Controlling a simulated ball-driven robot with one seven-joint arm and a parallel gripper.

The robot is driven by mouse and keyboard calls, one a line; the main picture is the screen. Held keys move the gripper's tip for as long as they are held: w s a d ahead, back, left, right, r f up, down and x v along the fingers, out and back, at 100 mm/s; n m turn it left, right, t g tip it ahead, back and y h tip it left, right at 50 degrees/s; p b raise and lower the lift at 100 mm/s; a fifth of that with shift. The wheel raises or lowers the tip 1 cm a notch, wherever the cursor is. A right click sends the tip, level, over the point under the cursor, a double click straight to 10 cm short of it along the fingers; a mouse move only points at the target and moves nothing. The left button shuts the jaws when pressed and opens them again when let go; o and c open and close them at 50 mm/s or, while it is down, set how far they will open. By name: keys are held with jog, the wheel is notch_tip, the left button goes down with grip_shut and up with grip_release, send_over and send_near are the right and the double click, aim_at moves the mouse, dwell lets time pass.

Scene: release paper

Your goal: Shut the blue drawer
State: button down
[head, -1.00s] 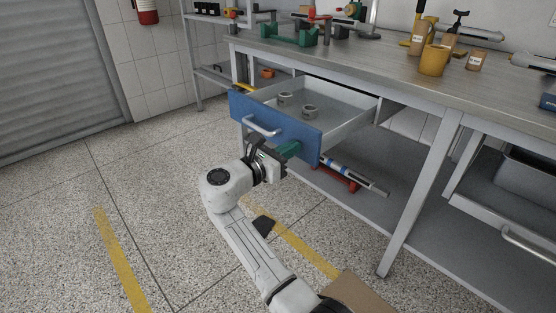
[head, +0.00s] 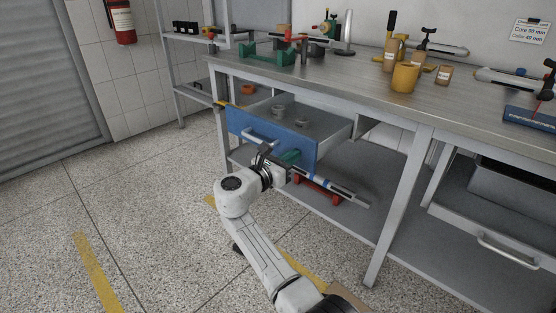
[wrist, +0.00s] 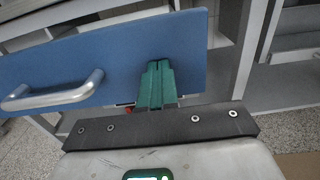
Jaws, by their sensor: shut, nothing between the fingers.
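The blue drawer (head: 300,143) juts partway out from under the workbench top, with its inside showing. Its silver bar handle (head: 256,134) is left of my gripper (head: 291,157). In the wrist view the blue front (wrist: 190,45) fills the upper middle, with the handle (wrist: 60,98) at left. My gripper's green fingers (wrist: 156,72) are shut with nothing between them. Their tips are at the right part of the blue front, seemingly against it; exact contact is hard to tell. Small grey round parts (head: 302,124) lie in the drawer.
The grey workbench top (head: 340,75) holds a yellow cup (head: 405,77) and tools. Below the drawer, a long tool on a red stand (head: 318,190) sits on the lower shelf. A bench leg (head: 398,210) stands to the right. The floor at left is clear.

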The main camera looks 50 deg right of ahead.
jog(key=b, duration=0.4)
send_near(335, 130)
jog(key=d+r, duration=0.1)
jog(key=s+d+r, duration=0.1)
jog(key=d, duration=0.1)
jog(key=s+d+r, duration=0.1)
jog(key=shift+s+d, duration=0.15)
jog(key=shift+s, duration=0.1)
jog(key=shift+d, duration=0.35)
jog(key=shift+w+d+r+b, duration=0.1)
jog(key=shift+r+b, duration=0.05)
jog(key=shift+b, duration=0.2)
jog(key=shift+d+r, duration=0.1)
